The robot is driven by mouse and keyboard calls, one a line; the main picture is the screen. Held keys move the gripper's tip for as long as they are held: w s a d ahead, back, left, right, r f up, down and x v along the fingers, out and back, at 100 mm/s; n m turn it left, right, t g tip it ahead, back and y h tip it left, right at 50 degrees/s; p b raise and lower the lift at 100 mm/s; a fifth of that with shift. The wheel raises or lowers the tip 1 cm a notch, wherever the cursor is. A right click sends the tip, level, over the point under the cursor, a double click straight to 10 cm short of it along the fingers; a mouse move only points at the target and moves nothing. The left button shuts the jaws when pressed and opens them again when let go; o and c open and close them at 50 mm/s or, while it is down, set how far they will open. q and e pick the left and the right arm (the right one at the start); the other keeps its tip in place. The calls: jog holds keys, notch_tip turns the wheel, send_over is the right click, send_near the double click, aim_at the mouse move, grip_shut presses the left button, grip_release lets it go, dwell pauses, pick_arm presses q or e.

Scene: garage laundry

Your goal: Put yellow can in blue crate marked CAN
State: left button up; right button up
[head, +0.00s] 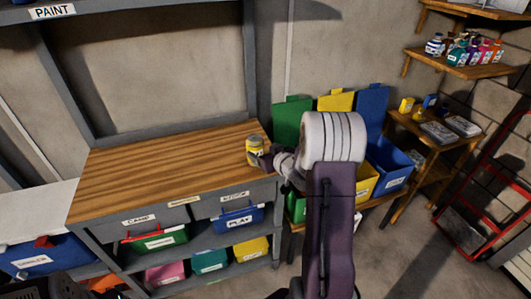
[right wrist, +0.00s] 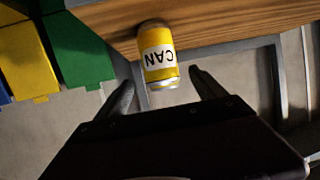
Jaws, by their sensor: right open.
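The yellow can (head: 255,151) stands on the wooden bench top (head: 165,170) close to its right front edge. In the right wrist view the yellow can (right wrist: 156,42) shows a white label reading CAN, upside down in the picture. My right gripper (head: 267,160) is beside the can at the bench edge. It is open and empty, and in the wrist view its fingers (right wrist: 161,82) point toward the can's near end, one on each side. A blue crate (head: 391,166) with a white label too small to read stands at the right. My left gripper does not show clearly.
My right arm partly hides the green (head: 297,208) and yellow (head: 367,180) crates left of the blue one. Green, yellow and blue lids or panels stand behind them. A wooden shelf with books (head: 438,132) is further right. Labelled bins (head: 236,219) fill the space under the bench.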

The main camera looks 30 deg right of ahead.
jog(key=shift+s+r, duration=0.25)
jog(key=shift+s, duration=0.35)
jog(key=s+a+f+g, duration=0.3)
jog(key=s+a+g, duration=0.1)
jog(key=s+a, duration=0.2)
jog(key=s+a+f+g+y, duration=0.1)
jog(key=s+a+g, duration=0.3)
jog(key=s, duration=0.5)
jog(key=s+a+f+g, duration=0.4)
jog(key=s+a, duration=0.4)
jog(key=a, duration=0.1)
jog(key=shift+s+f+n, duration=0.25)
jog(key=shift+f+n, duration=0.05)
jog(key=shift+n, duration=0.1)
